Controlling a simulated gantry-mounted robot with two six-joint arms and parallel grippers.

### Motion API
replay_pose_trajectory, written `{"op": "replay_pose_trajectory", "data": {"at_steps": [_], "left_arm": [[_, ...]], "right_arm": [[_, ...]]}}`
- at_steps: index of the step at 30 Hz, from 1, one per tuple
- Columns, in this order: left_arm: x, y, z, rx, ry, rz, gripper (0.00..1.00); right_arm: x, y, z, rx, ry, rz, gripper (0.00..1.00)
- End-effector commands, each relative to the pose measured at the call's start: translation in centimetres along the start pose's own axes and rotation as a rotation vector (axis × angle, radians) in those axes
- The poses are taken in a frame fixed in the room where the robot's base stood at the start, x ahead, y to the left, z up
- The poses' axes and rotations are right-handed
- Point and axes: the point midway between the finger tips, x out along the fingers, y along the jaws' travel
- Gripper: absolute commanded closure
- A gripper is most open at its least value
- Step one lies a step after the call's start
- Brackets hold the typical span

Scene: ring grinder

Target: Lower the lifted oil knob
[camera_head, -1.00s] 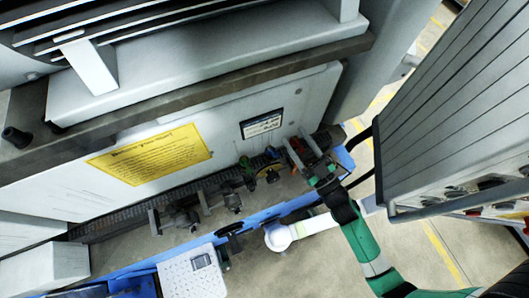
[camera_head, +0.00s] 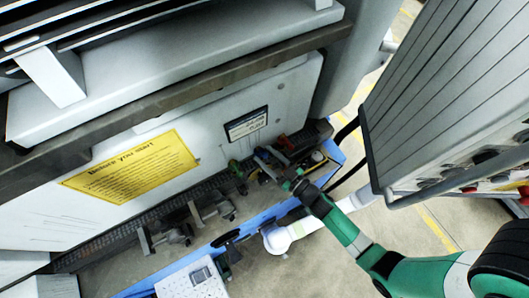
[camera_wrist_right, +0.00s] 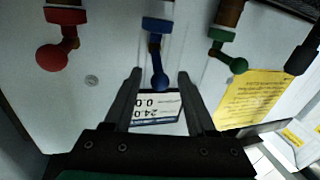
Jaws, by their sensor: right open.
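My right gripper (camera_head: 270,160) is at the row of knobs on the machine's lower front, with its arm coming in from the right. In the right wrist view its two fingers (camera_wrist_right: 160,82) are apart, and the blue ball-ended knob (camera_wrist_right: 159,82) lies between them in the picture; contact is not evident. A red knob (camera_wrist_right: 53,57) is left of it and a green knob (camera_wrist_right: 237,65) right of it, both outside the fingers. In the head view the green knob (camera_head: 236,166) is left of the gripper and the red one (camera_head: 285,142) just beyond it. No label names the oil knob.
A white label (camera_head: 247,123) and a yellow notice (camera_head: 135,167) are on the white panel above the knobs. A grey ribbed cabinet (camera_head: 450,95) stands close to my right arm.

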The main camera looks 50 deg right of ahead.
Motion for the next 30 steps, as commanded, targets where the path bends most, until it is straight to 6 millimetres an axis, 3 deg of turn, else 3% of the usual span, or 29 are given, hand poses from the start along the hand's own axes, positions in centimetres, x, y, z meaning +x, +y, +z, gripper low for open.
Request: {"op": "replay_pose_trajectory", "data": {"at_steps": [4,11,21,30], "left_arm": [[-0.14,0.0,0.13,0.0,0.0,0.0,1.0],[-0.13,0.0,0.12,0.0,0.0,0.0,1.0],[-0.13,0.0,0.12,0.0,0.0,0.0,1.0],[-0.51,0.0,0.47,0.0,0.0,0.0,1.0]], "right_arm": [[1.11,-0.01,0.02,0.0,-0.001,0.0,0.43],[1.21,0.0,-0.02,0.0,-0.001,0.0,0.43],[1.18,0.0,-0.04,0.0,0.0,0.0,1.0],[1.15,-0.03,0.21,-0.002,0.008,0.001,1.0]]}}
